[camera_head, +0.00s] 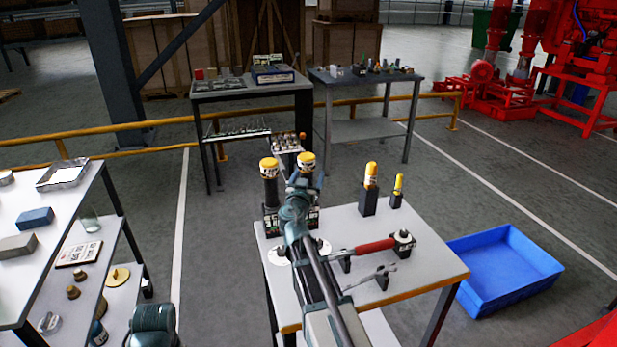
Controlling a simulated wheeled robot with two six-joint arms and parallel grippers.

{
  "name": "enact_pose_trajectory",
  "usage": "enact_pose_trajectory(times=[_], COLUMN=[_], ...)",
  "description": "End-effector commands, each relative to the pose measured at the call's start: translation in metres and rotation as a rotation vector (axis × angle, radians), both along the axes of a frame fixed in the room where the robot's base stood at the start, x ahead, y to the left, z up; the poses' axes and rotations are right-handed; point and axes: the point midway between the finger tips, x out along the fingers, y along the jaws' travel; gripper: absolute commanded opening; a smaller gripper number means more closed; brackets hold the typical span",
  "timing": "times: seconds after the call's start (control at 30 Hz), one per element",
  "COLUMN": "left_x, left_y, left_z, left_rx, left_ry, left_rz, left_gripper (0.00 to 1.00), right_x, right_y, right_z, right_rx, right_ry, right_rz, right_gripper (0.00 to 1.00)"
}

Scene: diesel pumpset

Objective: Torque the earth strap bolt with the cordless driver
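Two upright tools with yellow tops and dark bodies stand at the back left corner of the grey table: a left one (269,172) and a right one (306,161). They look like cordless drivers, but I cannot tell for sure. My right arm reaches across the table from the bottom of the view. Its gripper (303,183) is at the right tool, overlapping its lower body. The fingers are too small and covered to tell whether they hold it. A rounded teal part of my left arm shows at the bottom left; its gripper is out of view. I cannot make out the earth strap bolt.
Two smaller yellow tools (371,175) stand in dark holders on the table. A red-handled wrench (375,246) lies on supports to the right of my arm. A blue bin (500,268) is on the floor at right. A white-topped shelf table (60,205) stands at left.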

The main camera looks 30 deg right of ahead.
Motion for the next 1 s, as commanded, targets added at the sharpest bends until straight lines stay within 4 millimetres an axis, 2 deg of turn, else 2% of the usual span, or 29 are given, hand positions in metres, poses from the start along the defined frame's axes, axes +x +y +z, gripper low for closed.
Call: enact_pose_trajectory(times=[0.17,0.27,0.7,1.0], left_x=[0.0,0.0,0.0,0.0], left_y=[0.0,0.0,0.0,0.0], left_z=[0.0,0.0,0.0,0.0], left_rx=[0.0,0.0,0.0,0.0], left_ry=[0.0,0.0,0.0,0.0], left_rz=[0.0,0.0,0.0,0.0], left_gripper=[0.5,0.5,0.5,0.5], right_x=[-0.002,-0.011,-0.08,-0.102], right_y=[0.002,0.009,0.069,0.09], right_z=[0.0,0.0,0.0,0.0], right_rx=[0.001,0.001,0.0,0.0], right_ry=[-0.001,-0.001,0.0,0.0], right_rz=[0.0,0.001,0.002,0.001], right_gripper=[0.84,0.84,0.84,0.84])
